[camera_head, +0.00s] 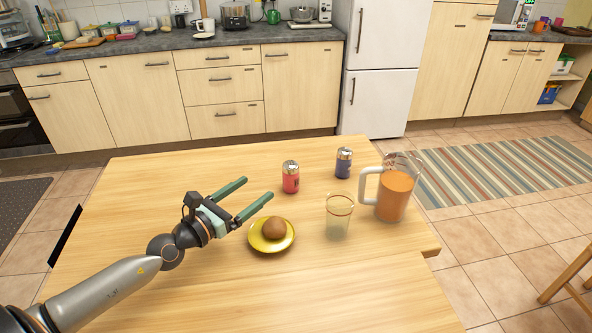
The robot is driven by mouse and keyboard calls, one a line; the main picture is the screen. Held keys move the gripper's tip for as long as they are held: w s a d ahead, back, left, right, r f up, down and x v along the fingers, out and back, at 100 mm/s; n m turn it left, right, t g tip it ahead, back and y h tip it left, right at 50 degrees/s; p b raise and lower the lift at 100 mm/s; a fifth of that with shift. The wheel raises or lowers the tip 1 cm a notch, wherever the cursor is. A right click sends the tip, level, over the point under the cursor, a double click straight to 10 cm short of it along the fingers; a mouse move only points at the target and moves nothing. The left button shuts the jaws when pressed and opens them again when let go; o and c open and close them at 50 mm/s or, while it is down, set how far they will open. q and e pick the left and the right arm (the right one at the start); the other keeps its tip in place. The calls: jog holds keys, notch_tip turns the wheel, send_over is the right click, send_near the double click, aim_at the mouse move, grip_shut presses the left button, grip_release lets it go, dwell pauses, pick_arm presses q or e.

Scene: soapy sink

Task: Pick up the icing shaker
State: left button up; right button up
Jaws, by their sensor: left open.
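Two small shakers with silver tops stand upright on the wooden table (150,200): a red shaker (290,180) and a dark blue shaker (343,164) to its right and farther back. I cannot tell which one is the icing shaker, as any label is too small to read. My left gripper (259,188) is open and empty, its green fingers pointing toward the far right. Its fingertips are just left of the red shaker and apart from it. The blue shaker is farther off to the right. My right gripper is out of view.
A yellow plate (256,246) with a round brown item (274,228) sits just in front of the gripper. A gold-rimmed glass (337,222) and a jug of orange liquid (395,195) stand at the right. The table's left and front parts are clear.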

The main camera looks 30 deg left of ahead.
aim_at(285, 170)
pick_arm(q)
jog(key=shift+w+d+r, duration=0.1)
jog(key=shift+w+r, duration=0.1)
jog(key=shift+w, duration=0.3)
jog(key=p+x, duration=0.1)
jog(key=x, duration=0.4)
jog(key=shift+d+f, duration=0.1)
jog(key=shift+f, duration=0.05)
jog(key=shift+f+b+x, duration=0.25)
jog(key=shift+b+x, duration=0.15)
jog(key=shift+x, duration=1)
jog(key=shift+f+b+x, duration=0.2)
jog(key=shift+b+x, duration=0.15)
jog(key=shift+x, duration=1)
grip_shut()
